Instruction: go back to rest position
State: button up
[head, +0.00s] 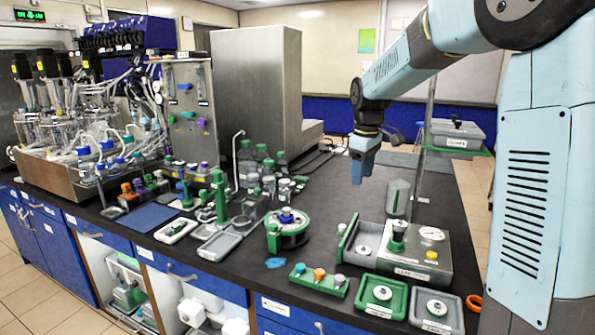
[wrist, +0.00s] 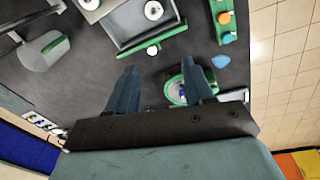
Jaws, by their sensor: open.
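My gripper (head: 362,167) hangs over the back part of the black bench, pointing down, at the end of my light blue arm. In the wrist view my gripper (wrist: 160,80) shows two dark blue fingers spread apart with nothing between them. The gripper is clear of the bench top and touches nothing that I can see.
The dark bench (head: 335,204) is bare below my gripper. A green round holder (head: 287,230) and bottles (head: 262,165) are to the left. A shelf with a grey bin (head: 456,135) is to the right.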

jog(key=s+d+r+m+t, duration=0.1)
jog(key=s+d+r+m, duration=0.15)
jog(key=s, duration=0.55)
jog(key=s+d+r+m+t, duration=0.1)
jog(key=s+r+m, duration=0.15)
jog(key=s, duration=0.55)
jog(key=s+d+f+m+t, duration=0.1)
jog(key=s+m, duration=0.1)
jog(key=s, duration=0.6)
jog(key=s+d+f+m+t, duration=0.1)
jog(key=s+m, duration=0.2)
jog(key=s, duration=0.5)
jog(key=shift+f, duration=0.35)
